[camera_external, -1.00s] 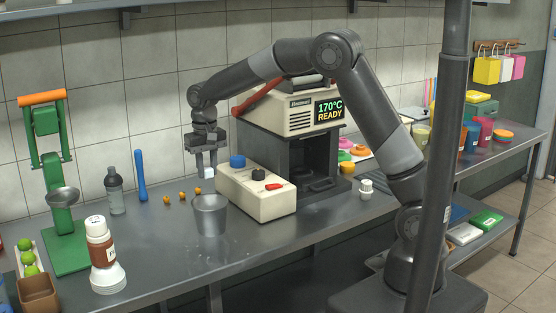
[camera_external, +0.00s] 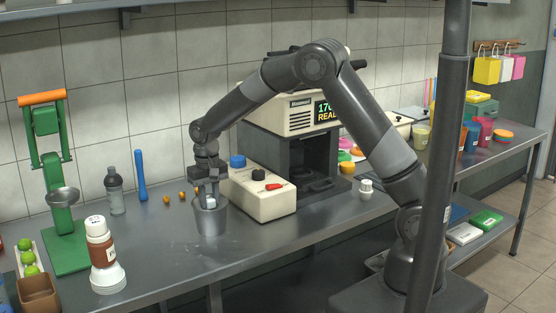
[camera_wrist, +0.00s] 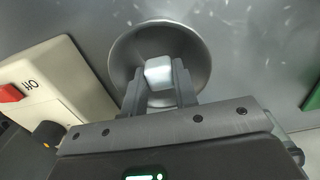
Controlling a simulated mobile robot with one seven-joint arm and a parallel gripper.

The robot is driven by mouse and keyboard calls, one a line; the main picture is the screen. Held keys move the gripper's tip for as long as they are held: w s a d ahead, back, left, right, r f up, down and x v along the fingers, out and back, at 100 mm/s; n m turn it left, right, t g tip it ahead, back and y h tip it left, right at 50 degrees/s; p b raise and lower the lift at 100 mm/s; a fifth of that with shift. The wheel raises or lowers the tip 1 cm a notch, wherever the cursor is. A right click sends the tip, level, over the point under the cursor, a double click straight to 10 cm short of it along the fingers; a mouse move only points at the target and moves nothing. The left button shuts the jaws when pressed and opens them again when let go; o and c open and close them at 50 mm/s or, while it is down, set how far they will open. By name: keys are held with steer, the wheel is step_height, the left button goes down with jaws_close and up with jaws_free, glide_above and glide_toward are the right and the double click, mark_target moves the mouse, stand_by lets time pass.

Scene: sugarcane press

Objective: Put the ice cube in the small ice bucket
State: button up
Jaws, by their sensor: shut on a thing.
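The small ice bucket (camera_external: 211,222) is a grey metal pail standing on the steel counter. My gripper (camera_external: 208,198) is at the bucket's mouth, pointing down. In the wrist view my gripper (camera_wrist: 159,82) is shut on a white ice cube (camera_wrist: 158,70), which appears between the fingertips within the ring of the bucket's rim (camera_wrist: 115,68). In the external view the ice cube (camera_external: 209,203) shows as a small white patch at the bucket's opening. How deep the cube sits is hard to tell.
A cream control box (camera_external: 262,198) with blue and black knobs and a red switch stands just right of the bucket. The counter in front is clear.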

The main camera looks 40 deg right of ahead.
mark_target(210, 198)
steer(key=o, duration=1)
steer(key=shift+r, duration=3.5)
